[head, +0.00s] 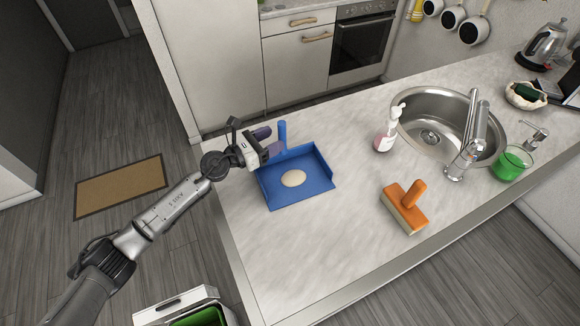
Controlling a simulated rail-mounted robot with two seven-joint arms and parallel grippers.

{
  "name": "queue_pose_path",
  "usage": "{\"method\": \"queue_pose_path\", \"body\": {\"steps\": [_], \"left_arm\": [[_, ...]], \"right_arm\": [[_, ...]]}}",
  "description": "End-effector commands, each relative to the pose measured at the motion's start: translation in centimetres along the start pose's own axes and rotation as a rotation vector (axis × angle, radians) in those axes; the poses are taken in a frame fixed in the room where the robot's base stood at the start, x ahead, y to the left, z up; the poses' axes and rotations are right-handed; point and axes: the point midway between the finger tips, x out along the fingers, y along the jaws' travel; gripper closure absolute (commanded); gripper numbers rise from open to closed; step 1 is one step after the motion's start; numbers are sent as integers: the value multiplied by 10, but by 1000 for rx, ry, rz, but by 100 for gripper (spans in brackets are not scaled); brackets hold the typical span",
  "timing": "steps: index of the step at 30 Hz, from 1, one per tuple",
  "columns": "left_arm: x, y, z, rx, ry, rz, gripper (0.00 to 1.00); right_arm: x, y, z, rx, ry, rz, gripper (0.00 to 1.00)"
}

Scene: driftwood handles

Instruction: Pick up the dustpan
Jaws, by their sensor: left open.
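The blue dustpan (318,184) lies on the countertop, with its handle (282,133) rising at its back edge. A pale oval patch or object (293,178) is in the pan. My left gripper (271,142) is open at the back left of the dustpan, just left of the handle in the picture. I cannot tell whether the fingers touch the handle or the pan wall. My right gripper is not in view.
An orange-handled brush (406,208) lies to the right of the dustpan. A soap bottle (385,135), a sink (428,138) with a faucet (466,155), and a green glass (511,163) stand farther right. The counter in front of the dustpan is clear.

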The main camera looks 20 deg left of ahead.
Motion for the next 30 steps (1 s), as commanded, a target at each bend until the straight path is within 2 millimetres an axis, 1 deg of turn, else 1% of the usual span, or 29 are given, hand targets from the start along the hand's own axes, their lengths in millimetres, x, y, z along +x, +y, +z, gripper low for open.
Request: {"method": "queue_pose_path", "body": {"steps": [7, 15, 18, 21, 27, 28, 30], "left_arm": [[13, 1, 0, -1, -1, 0, 44], [47, 4, 0, -2, -2, 0, 44], [55, 4, 0, -1, -2, 0, 44], [58, 4, 0, -1, -1, 1, 44], [58, 4, 0, -1, 0, 0, 44], [58, 4, 0, -1, 0, 0, 45], [58, 4, 0, -1, -1, 0, 52]], "right_arm": [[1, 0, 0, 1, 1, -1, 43], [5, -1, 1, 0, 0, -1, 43], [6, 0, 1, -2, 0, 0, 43], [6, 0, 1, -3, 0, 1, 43], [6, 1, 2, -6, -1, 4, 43], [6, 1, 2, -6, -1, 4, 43], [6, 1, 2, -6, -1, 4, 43]]}}
